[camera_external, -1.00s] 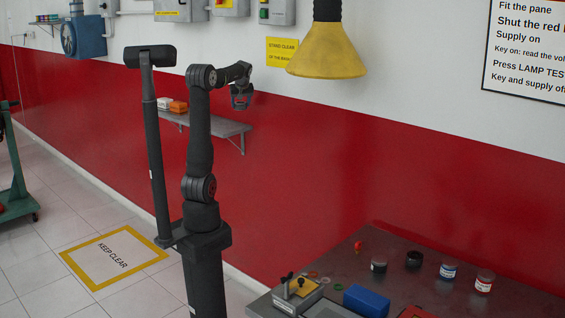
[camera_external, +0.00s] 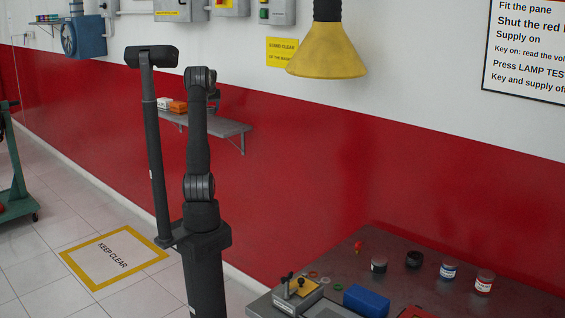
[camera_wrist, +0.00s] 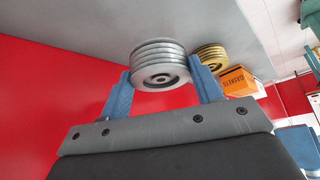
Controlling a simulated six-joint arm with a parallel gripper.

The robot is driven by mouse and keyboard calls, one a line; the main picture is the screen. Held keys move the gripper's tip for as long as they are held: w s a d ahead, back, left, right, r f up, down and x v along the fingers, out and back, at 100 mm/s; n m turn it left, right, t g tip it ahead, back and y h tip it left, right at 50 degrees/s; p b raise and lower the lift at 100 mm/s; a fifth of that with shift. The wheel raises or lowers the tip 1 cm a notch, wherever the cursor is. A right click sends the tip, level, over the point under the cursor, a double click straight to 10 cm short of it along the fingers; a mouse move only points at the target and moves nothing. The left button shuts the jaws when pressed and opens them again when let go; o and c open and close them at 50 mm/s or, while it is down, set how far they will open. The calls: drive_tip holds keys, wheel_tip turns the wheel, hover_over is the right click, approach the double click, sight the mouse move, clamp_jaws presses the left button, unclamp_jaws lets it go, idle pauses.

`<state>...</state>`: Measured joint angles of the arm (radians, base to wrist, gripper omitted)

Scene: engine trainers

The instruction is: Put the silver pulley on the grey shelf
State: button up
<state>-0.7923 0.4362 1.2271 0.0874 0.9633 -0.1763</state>
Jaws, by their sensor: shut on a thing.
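The silver pulley (camera_wrist: 160,68), a grooved metal wheel, is between the blue fingers of my gripper (camera_wrist: 162,84) in the wrist view, and the gripper is shut on it. The grey shelf (camera_external: 232,128) is fixed to the red wall behind my arm. Its grey surface (camera_wrist: 90,25) fills the top of the wrist view, close to the pulley. I cannot tell whether the pulley touches the shelf. In the external view my gripper (camera_external: 214,104) is mostly hidden behind my upper arm, at the shelf, and the pulley cannot be made out there.
A gold pulley (camera_wrist: 209,56) stands close beside the silver one in the wrist view. An orange gaskets box (camera_wrist: 240,82) is just beyond it. In the external view the orange box (camera_external: 178,106) and a white item (camera_external: 163,103) are on the shelf's left part. The shelf's right end is bare.

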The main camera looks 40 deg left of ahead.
sight(217, 127)
drive_tip(key=shift+s+a+f, duration=0.2)
drive_tip(key=shift+a+f, duration=0.2)
drive_tip(key=shift+a, duration=0.25)
drive_tip(key=shift+f, duration=1.95)
drive_tip(key=shift+f, duration=0.1)
drive_tip(key=o, duration=1.3)
drive_tip(key=shift+f, duration=0.1)
drive_tip(key=shift+d+r, duration=0.15)
drive_tip(key=shift+r, duration=0.25)
drive_tip(key=v, duration=1.1)
drive_tip(key=shift+r, duration=0.2)
drive_tip(key=shift+s, duration=0.1)
